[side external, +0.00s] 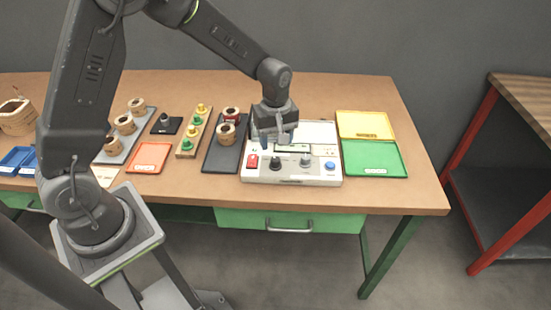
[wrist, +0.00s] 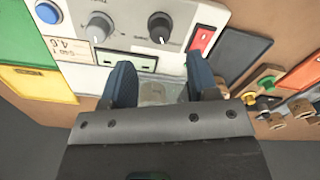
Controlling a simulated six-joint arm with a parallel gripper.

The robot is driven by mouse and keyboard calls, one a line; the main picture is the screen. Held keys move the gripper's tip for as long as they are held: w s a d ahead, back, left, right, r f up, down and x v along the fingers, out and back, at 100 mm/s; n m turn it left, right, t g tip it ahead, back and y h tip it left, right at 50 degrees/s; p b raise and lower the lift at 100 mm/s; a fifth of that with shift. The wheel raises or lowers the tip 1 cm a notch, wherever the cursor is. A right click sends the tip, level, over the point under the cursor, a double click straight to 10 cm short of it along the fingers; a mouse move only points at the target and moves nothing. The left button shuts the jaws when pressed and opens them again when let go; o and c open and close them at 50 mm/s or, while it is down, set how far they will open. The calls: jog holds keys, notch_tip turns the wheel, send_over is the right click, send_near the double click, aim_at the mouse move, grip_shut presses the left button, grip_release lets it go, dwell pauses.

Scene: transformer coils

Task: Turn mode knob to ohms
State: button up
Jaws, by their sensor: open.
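The white tester panel (side external: 293,178) sits at the front of the bench. It carries two round knobs. The dark knob (wrist: 160,27) is nearer the red switch, and it also shows in the side view (side external: 276,163). The grey knob (wrist: 99,27) is nearer the blue button; it shows in the side view too (side external: 305,161). Their markings are too small to read, so I cannot tell which is the mode knob. My gripper (wrist: 160,78) is open and empty above the rear part of the tester, pointing down. Both knobs lie outside its fingers, toward the bench front.
A red switch (side external: 252,161) and a blue button (side external: 330,166) flank the knobs. Green (side external: 374,158) and yellow (side external: 364,124) trays lie right of the tester. A dark tray (side external: 222,157) with coils stands close on its left. An orange tray (side external: 148,158) lies farther left.

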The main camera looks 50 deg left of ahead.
aim_at(275, 159)
notch_tip(275, 159, down, 7)
jog(key=shift+f, duration=0.15)
jog(key=shift+c, duration=0.3)
jog(key=c, duration=0.9)
jog(key=shift+o, duration=0.2)
jog(key=shift+m, duration=0.4)
jog(key=m, duration=1.1)
jog(key=shift+m, duration=0.3)
